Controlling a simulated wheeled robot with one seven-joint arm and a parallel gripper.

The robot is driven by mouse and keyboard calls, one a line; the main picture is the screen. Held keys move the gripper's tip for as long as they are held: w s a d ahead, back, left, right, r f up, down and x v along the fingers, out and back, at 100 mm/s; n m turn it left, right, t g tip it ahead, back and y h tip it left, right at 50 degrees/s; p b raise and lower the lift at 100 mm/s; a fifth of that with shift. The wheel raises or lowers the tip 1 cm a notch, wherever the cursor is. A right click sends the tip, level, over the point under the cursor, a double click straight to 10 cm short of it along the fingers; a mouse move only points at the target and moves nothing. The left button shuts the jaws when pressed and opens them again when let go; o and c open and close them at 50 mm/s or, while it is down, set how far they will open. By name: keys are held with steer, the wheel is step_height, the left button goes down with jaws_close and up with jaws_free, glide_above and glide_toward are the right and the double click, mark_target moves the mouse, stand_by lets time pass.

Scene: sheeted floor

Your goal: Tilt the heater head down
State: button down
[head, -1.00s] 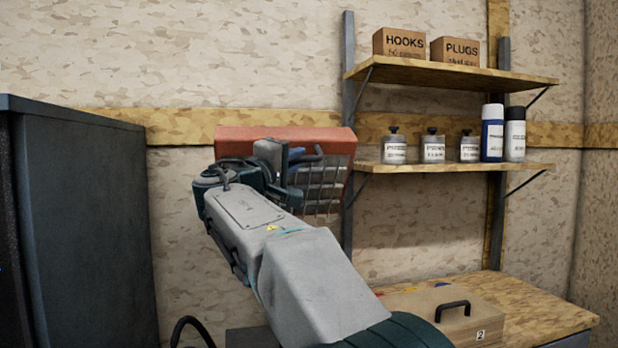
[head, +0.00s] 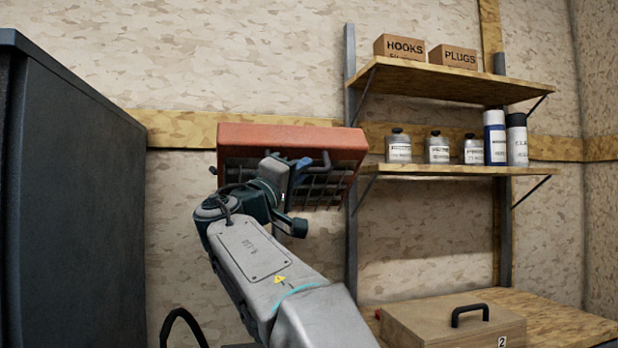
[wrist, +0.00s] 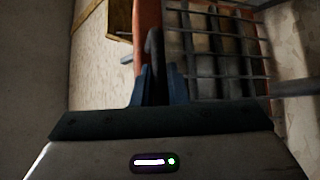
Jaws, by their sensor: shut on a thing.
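The heater head (head: 290,143) is an orange-red box with a dark wire grille on its front. It hangs near the wall in the middle of the head view, its grille tipped partly downward. In the wrist view its grille (wrist: 215,45) fills the upper right. A dark handle bar (wrist: 154,55) stands out beside the grille. My gripper (wrist: 155,82) has its blue fingers shut on this handle. In the head view my gripper (head: 300,168) is at the front of the heater, and my wrist hides part of the grille.
A tall dark cabinet (head: 75,190) stands close on the left. Wall shelves (head: 450,80) on the right hold boxes, bottles and cans. A wooden case (head: 450,322) with a black handle sits on the bench (head: 550,320) at the lower right.

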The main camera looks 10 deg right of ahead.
steer(key=shift+w+a+f, duration=0.1)
steer(key=shift+f, duration=0.25)
steer(key=c, duration=1.5)
jaws_free()
steer(key=shift+o, duration=0.2)
steer(key=b+v, duration=0.1)
steer(key=v, duration=1.3)
